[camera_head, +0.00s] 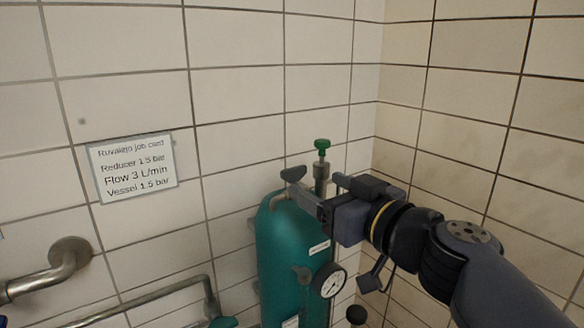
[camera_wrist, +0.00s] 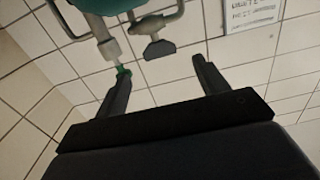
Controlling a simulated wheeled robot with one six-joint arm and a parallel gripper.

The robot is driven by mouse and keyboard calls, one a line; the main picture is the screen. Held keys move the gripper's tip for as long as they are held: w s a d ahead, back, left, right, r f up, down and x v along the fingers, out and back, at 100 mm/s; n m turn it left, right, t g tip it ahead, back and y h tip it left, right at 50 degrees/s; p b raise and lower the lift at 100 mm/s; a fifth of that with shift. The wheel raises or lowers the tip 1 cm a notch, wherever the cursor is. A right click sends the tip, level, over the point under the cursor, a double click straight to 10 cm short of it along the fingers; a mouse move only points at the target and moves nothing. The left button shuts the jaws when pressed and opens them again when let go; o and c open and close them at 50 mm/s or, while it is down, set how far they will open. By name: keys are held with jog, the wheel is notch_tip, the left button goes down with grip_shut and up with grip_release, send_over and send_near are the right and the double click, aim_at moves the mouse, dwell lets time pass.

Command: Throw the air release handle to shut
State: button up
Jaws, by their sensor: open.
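The teal vessel (camera_head: 285,245) stands in the corner, and its end shows at the top of the wrist view (camera_wrist: 108,5). A dark grey paddle handle (camera_head: 293,174) sits on pipework at its top; it also shows in the wrist view (camera_wrist: 158,50). Beside it is a metal stem with a green knob (camera_head: 322,145), also in the wrist view (camera_wrist: 123,72). No label shows which is the air release. My gripper (camera_head: 316,190) is open and empty by the vessel top. In the wrist view the paddle appears between the fingers, beyond their tips; one finger overlaps the green knob's edge. Contact cannot be told.
A round gauge (camera_head: 329,281) sits on the vessel's front, near my arm. A job card (camera_head: 132,168) hangs on the left wall. Metal pipes (camera_head: 65,266) run along the lower left.

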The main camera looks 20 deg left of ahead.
aim_at(295, 173)
jog(key=x, duration=0.8)
jog(key=shift+w+a, duration=0.15)
jog(key=shift+w, duration=0.05)
jog(key=c, duration=1)
jog(key=shift+o, duration=0.2)
